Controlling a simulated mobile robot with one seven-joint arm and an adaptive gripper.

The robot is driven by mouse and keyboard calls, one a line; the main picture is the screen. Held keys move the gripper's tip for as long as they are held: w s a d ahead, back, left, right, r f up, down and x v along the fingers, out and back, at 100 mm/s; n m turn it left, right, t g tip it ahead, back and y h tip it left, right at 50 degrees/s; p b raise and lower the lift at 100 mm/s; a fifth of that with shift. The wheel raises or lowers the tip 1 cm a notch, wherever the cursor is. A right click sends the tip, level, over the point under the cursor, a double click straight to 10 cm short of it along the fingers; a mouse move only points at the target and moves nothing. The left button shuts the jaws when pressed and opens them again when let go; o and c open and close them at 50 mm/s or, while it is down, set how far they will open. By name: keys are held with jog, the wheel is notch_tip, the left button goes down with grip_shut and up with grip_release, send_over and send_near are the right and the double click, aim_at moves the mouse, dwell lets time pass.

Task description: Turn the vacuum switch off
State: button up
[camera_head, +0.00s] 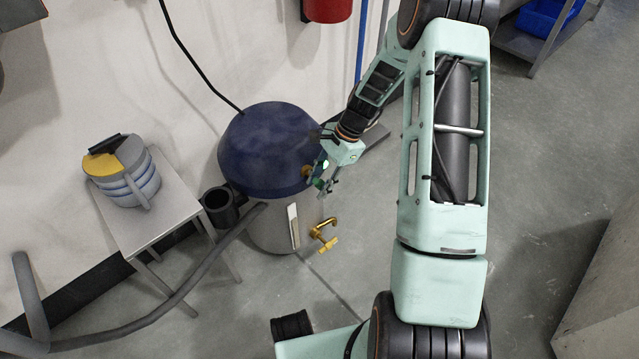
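The vacuum (262,145) stands on the floor left of my arm, with a dark blue domed top and a pale metal drum below. My gripper (319,181) is at the right side of the blue top, close to a small brass-coloured part (307,171) there. I cannot tell whether that part is the switch, or whether my gripper touches it. The fingers are small and partly overlap the vacuum, so their opening is unclear. The switch's position cannot be made out. A brass tap-like fitting (323,236) sticks out low on the drum, below my gripper.
A grey hose (170,305) runs from the vacuum to the lower left. A small metal table (150,228) holds a round blue-and-yellow container (124,172). A black cable (190,62) reaches the vacuum's top. A shelf with a blue bin (545,18) is upper right. Floor right of my arm is mostly clear.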

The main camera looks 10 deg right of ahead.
grip_shut()
jog(key=shift+r+h, duration=0.1)
jog(key=shift+h, duration=0.2)
jog(key=shift+a+t+h+p, duration=0.15)
jog(key=shift+t+h+p, duration=0.25)
jog(key=shift+h+p, duration=0.1)
jog(key=t+h+p, duration=0.2)
jog(key=h+p, duration=0.1)
jog(key=h, duration=0.1)
jog(key=shift+s+a+n, duration=0.1)
jog(key=shift+n, duration=0.2)
jog(key=shift+t+h+p, duration=0.9)
jog(key=shift+h+p, duration=0.1)
jog(key=shift+h, duration=0.1)
jog(key=shift+f+t+h+p, duration=0.3)
jog(key=shift+t+h+p, duration=0.25)
jog(key=shift+h, duration=0.45)
jog(key=shift+t+h, duration=0.25)
jog(key=shift+h, duration=0.05)
